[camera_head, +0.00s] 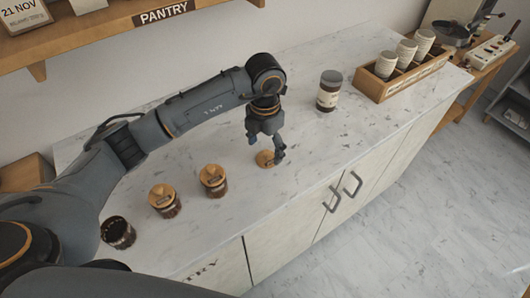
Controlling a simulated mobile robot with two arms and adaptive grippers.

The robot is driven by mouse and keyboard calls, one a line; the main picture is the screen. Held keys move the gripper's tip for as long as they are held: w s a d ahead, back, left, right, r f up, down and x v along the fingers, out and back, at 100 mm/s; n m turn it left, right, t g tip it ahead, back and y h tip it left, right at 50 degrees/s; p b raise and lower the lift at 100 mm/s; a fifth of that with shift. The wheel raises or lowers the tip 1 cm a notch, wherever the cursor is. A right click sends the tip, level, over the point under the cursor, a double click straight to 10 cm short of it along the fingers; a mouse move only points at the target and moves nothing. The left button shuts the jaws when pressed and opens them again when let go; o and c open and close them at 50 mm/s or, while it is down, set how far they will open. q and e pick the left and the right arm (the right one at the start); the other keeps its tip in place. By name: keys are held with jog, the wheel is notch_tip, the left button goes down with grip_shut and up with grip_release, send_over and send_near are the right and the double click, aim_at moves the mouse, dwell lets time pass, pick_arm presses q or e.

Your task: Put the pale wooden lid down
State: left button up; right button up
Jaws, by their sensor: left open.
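The pale wooden lid (264,159) lies flat on the marble counter (310,140), near its front edge. My left gripper (266,150) is right above the lid, pointing down, with its fingers apart. The fingers hide part of the lid, and I cannot tell whether they touch it. An uncovered jar (118,233) with dark contents stands at the near left end of the counter. Two similar jars, one nearer (166,205) and one farther (213,185), have wooden lids on. My right gripper is not in view.
A pantry shelf (110,25) hangs on the wall at upper left. The counter around the lid is clear.

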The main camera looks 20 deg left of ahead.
aim_at(265, 153)
pick_arm(q)
notch_tip(265, 153, up, 10)
jog(key=b, duration=0.1)
jog(key=shift+f+b, duration=0.25)
jog(key=shift+b, duration=0.1)
